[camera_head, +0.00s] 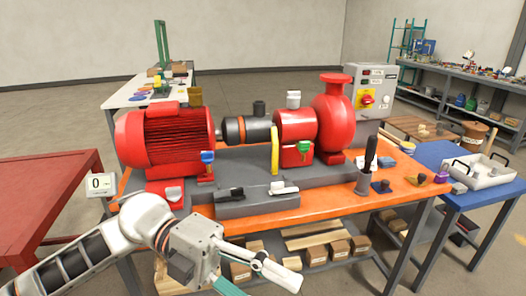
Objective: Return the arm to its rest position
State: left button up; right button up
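My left arm (145,222) comes in from the lower left, in front of the orange bench. My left gripper (268,284) is low at the bottom edge of the view, below the bench top's front edge. Its fingers are spread apart and nothing shows between them. The lower finger is partly cut off by the frame. My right arm and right gripper are not in view.
The orange bench (330,207) bears a red motor (165,140) and a red pump (333,120). Wooden blocks (315,255) sit on its lower shelf, behind my gripper. A red table (45,200) stands left, a blue table (455,205) right.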

pick_arm(q)
jog(key=w+n+t+h, duration=0.8)
jog(key=w+n+t, duration=0.2)
jog(key=n+t, duration=0.3)
jog(key=w+a+f+n+t+y, duration=0.6)
jog(key=a+f+n+t+y, duration=0.2)
jog(key=f+n+t, duration=0.4)
jog(key=s+a+f+n+g+y, duration=0.1)
jog(key=a+f+n+y, duration=0.25)
jog(key=f, duration=0.35)
jog(key=s+a+f+n+g+y, duration=0.1)
jog(key=a+f+n+y, duration=0.25)
jog(key=f, duration=0.35)
jog(key=s+a+f+n+g+y, duration=0.1)
jog(key=s+a+f+g+y, duration=0.1)
jog(key=s+f, duration=0.5)
jog(key=s+a+f+n+g+y, duration=0.2)
jog(key=s+f, duration=0.4)
jog(key=f, duration=0.4)
jog(key=a+g+y, duration=0.1)
jog(key=a, duration=0.1)
jog(key=shift+s+a+f, duration=0.35)
jog(key=shift+s+f, duration=0.05)
